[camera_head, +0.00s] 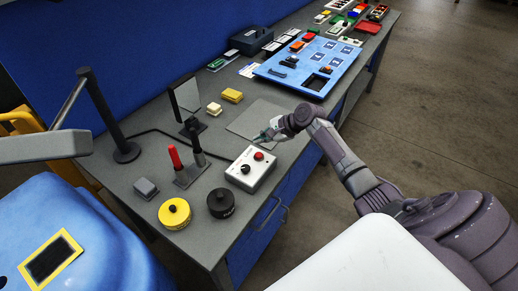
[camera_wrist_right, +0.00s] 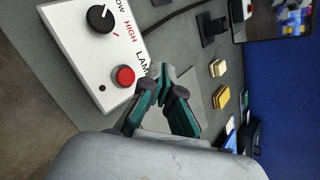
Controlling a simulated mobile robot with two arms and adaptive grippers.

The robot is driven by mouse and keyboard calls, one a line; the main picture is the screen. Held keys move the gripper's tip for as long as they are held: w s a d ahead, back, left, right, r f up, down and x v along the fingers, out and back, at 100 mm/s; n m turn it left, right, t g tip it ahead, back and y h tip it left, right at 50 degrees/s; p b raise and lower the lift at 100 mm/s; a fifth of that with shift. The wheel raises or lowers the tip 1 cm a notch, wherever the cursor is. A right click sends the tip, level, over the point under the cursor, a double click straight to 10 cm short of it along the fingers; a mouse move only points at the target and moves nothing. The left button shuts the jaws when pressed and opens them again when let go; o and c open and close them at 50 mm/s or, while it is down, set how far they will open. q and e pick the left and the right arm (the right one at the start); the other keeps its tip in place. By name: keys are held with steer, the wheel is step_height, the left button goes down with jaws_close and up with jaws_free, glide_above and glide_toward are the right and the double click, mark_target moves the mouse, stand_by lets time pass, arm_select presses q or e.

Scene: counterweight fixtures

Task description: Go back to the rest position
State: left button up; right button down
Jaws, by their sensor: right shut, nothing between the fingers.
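My right gripper (camera_head: 264,136) reaches in from the right in the head view. It is above the table, just beyond the white control box (camera_head: 251,170), and holds nothing. In the right wrist view the two green and dark fingers (camera_wrist_right: 163,72) come together at their tips, with nothing between them. The control box (camera_wrist_right: 95,45) lies to their left in that view, with a black knob (camera_wrist_right: 100,18) and a red button (camera_wrist_right: 123,76). The fingers appear apart from the box. My left gripper is not in view.
The grey table (camera_head: 142,222) holds a yellow weight (camera_head: 174,213), a black weight (camera_head: 221,203), a red-handled stand (camera_head: 175,158), a dark post (camera_head: 103,115) and yellow blocks (camera_head: 232,95). A blue board (camera_head: 345,58) lies farther back. Floor (camera_head: 440,110) at right is clear.

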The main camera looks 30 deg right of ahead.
steer(key=shift+r+p, duration=0.45)
steer(key=shift+r, duration=0.3)
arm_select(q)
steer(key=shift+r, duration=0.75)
arm_select(e)
steer(key=shift+f, duration=0.1)
